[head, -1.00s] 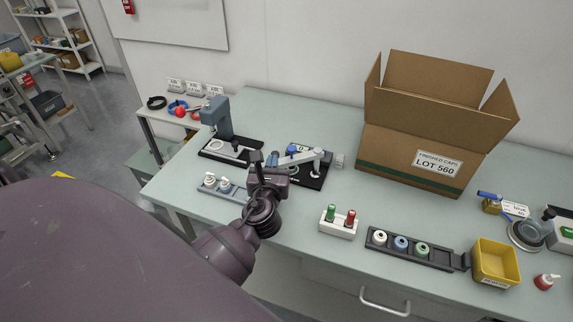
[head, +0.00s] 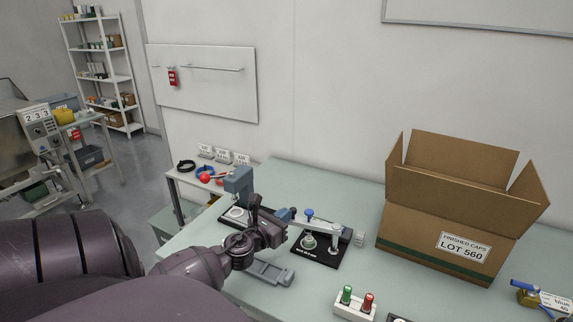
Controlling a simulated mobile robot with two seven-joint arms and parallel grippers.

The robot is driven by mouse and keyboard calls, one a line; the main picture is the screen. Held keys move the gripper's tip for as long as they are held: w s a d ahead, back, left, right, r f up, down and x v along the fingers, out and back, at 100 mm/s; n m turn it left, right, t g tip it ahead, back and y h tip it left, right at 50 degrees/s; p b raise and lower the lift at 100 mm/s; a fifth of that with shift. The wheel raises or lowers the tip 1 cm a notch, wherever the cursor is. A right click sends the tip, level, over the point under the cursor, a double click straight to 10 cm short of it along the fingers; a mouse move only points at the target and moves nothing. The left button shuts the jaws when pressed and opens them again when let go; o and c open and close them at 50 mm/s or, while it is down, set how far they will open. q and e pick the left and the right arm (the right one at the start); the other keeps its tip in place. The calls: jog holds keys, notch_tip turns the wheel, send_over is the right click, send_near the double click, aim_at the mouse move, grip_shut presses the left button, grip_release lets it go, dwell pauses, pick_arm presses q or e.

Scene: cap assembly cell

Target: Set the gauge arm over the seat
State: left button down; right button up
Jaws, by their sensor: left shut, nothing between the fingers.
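The gauge has a black base (head: 318,258), a pale post (head: 334,232) and a light gauge arm (head: 321,225) with a blue knob (head: 309,214). The arm reaches left from the post. The seat (head: 308,242), with a pale grey-green round piece, shows just below the arm in the picture; I cannot tell whether the arm is exactly above its centre. My left gripper (head: 281,222) is shut and empty beside the arm's left end. Whether it touches the arm is unclear. My right gripper is out of view.
A blue-grey press (head: 238,187) stands behind my left gripper. A grey tray (head: 268,272) lies in front, partly hidden by my arm. A white holder (head: 354,307) with green and red pieces is at the front. A large carton (head: 440,235) stands on the right.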

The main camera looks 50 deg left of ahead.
pick_arm(q)
jog(key=shift+w+a+r, duration=0.1)
jog(key=shift+w+a, duration=0.7)
jog(key=shift+w, duration=0.1)
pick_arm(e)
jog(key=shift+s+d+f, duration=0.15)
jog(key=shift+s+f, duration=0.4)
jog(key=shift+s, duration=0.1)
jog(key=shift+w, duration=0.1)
